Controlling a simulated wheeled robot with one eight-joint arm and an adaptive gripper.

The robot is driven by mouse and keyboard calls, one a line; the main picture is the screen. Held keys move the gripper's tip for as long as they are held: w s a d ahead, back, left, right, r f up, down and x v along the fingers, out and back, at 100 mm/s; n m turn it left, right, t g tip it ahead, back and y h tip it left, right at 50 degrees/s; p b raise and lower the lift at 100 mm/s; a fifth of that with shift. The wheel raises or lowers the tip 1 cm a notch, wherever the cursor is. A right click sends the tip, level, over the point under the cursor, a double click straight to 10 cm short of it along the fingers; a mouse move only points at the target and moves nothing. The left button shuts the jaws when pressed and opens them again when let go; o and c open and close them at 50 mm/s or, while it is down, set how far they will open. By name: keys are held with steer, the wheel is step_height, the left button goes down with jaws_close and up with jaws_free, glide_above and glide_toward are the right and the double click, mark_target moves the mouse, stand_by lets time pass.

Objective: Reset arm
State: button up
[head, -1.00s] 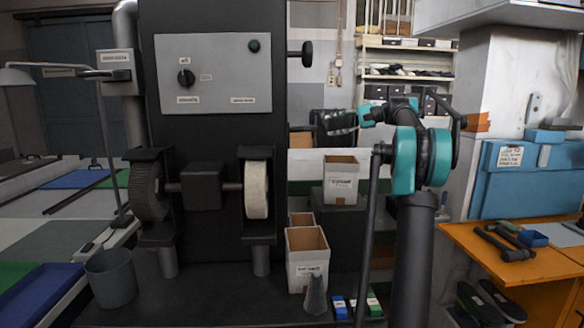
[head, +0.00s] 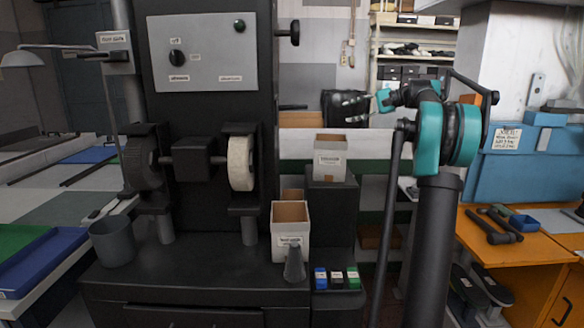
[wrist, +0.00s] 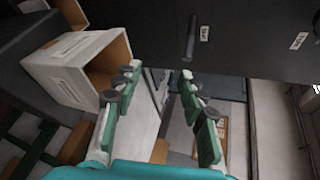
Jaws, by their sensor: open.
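My gripper (wrist: 159,75) shows in the wrist view with its two green-and-grey fingers spread apart and nothing between them. In the head view my teal and black arm stands folded at the right of the machine, raised above the bench.
A black machine with a pale wheel (head: 241,163) stands left. Labelled boxes (head: 290,240) (head: 330,165), a grey cone (head: 294,265) and small coloured blocks (head: 337,279) are near the arm. A grey bucket (head: 115,242) stands left; an orange bench (head: 482,238) with tools is right.

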steer(key=s+a+f+n+g+h, duration=0.1)
steer(key=s+a+f+h, duration=0.25)
steer(key=s+f, duration=0.65)
steer(key=s+a+f+n+g+h, duration=0.1)
steer(key=s+a+f+n+h, duration=0.2)
steer(key=s+f, duration=0.65)
steer(key=s+d+f+n+h, duration=0.3)
steer(key=s+f+h, duration=0.3)
steer(key=s+f, duration=1.9)
steer(key=s, duration=0.3)
steer(key=shift+s+f+t+h, duration=0.15)
steer(key=shift+f+t+h, duration=0.2)
steer(key=shift+t, duration=0.05)
steer(key=shift+c, duration=1)
